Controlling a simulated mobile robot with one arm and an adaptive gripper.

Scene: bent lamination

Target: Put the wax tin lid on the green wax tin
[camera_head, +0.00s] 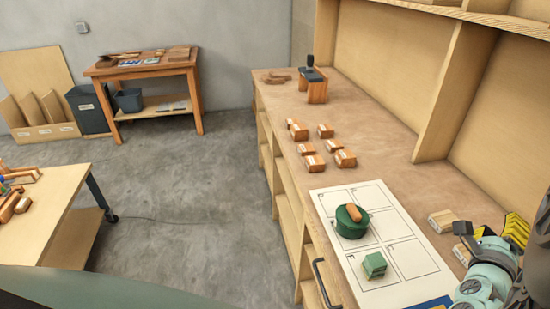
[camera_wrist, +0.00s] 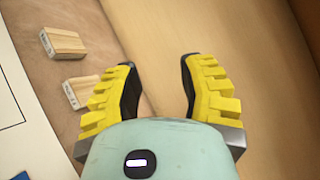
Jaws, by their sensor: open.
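A round dark green tin (camera_head: 350,228) stands on a white gridded sheet on the bench in the head view. An orange-brown piece (camera_head: 354,212) sits on top of it; I cannot tell whether it belongs to a lid. A smaller green box-like block (camera_head: 374,265) sits nearer on the same sheet. I cannot pick out a separate tin lid. My gripper (camera_head: 516,229) is at the right, above the bench and apart from the tin. Its yellow fingers are spread and empty in the wrist view (camera_wrist: 160,68). The tin is not in the wrist view.
Two wooden blocks with pale labels (camera_wrist: 62,43) lie left of my gripper, beside the white sheet (camera_head: 412,262). Several orange-brown blocks (camera_head: 308,148) lie farther back on the bench. A shelf upright (camera_head: 458,90) rises along the right. Bench between blocks and upright is clear.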

